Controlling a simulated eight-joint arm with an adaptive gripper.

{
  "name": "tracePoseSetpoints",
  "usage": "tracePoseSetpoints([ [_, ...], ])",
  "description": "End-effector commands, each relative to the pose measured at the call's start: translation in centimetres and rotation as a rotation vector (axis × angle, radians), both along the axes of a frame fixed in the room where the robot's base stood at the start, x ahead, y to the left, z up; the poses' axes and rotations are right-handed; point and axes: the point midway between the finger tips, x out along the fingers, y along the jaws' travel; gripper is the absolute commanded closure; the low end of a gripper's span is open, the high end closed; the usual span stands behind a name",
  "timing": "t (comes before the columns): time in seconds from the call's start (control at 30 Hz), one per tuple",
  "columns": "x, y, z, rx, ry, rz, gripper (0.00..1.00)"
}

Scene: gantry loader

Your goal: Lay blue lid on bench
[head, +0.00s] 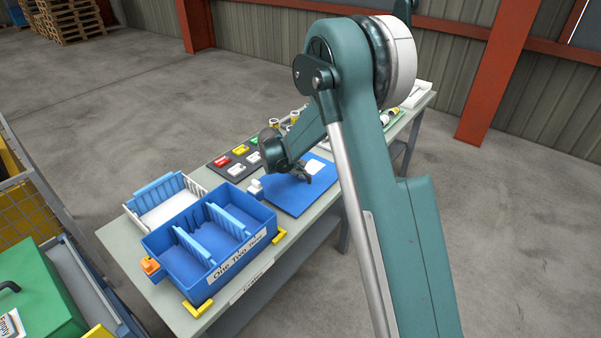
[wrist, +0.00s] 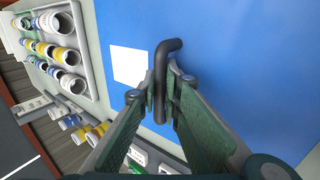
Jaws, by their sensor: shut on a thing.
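The blue lid (head: 288,200) is a flat panel with a white label and a dark bent handle, at the near edge of the bench (head: 122,241), right of the blue crate. My gripper (head: 304,174) is over the lid, shut on its handle. In the wrist view my fingers (wrist: 157,92) close around the dark handle (wrist: 171,46), with the blue lid (wrist: 225,55) and its white label (wrist: 128,65) behind. I cannot tell whether the lid touches the bench or is slightly above it.
The blue crate (head: 160,257) with light blue dividers stands between yellow corner brackets (head: 197,308). A white rack (head: 190,184) is behind it. A dark tray (head: 218,177) of coloured blocks lies beyond the lid. In the wrist view, several cans (wrist: 60,54) sit in a grey tray.

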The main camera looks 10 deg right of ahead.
Motion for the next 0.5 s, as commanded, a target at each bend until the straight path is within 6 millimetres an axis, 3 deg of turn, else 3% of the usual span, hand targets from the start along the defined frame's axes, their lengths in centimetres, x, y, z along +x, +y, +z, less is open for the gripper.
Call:
tracePoseSetpoints([
  [0.47,0.0,-0.01,-0.31,0.0,0.0,0.0,1.0],
  [0.5,0.0,-0.01,-0.31,0.0,0.0,0.0,0.86],
])
